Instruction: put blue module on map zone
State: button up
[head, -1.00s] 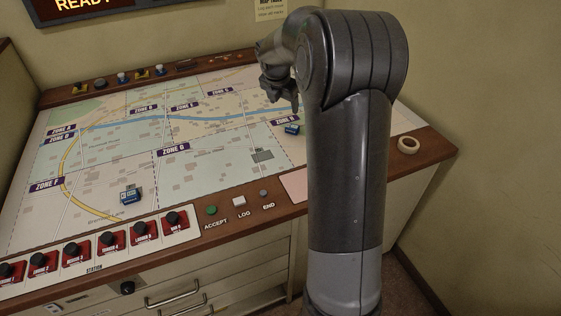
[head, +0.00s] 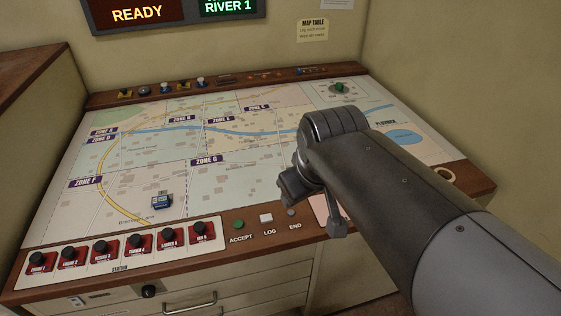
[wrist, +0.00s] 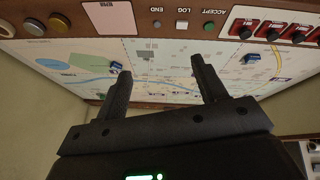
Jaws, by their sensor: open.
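A blue module (head: 162,202) with a label on top sits on the map in Zone F, near the map's front edge. In the wrist view, it shows right of the fingers (wrist: 247,59). A second blue module (wrist: 116,67) lies on the map just beyond the left fingertip in the wrist view; in the head view, my arm hides it. The map (head: 130,165) is printed with labelled zones. My gripper (wrist: 159,67) is open and empty, its fingers spread wide apart. In the head view, it hangs near the console's front edge, partly hidden.
Green ACCEPT (head: 238,224), white LOG (head: 266,218) and grey END (head: 291,212) buttons stand beside a pink pad (head: 322,209). A tape roll (head: 444,173) lies at the right. Much of the map is clear.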

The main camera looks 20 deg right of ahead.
jog(key=shift+s+a+f+m+y, duration=0.1)
jog(key=shift+s+a+f+m, duration=0.15)
jog(key=shift+s+m, duration=0.35)
jog(key=shift+s+a+f+m+y, duration=0.15)
jog(key=shift+s+f+m, duration=0.2)
jog(key=shift+s, duration=0.4)
jog(key=shift+s+a+f+m+y, duration=0.1)
jog(key=shift+s+a+f+m, duration=0.1)
jog(key=shift+s+m, duration=0.45)
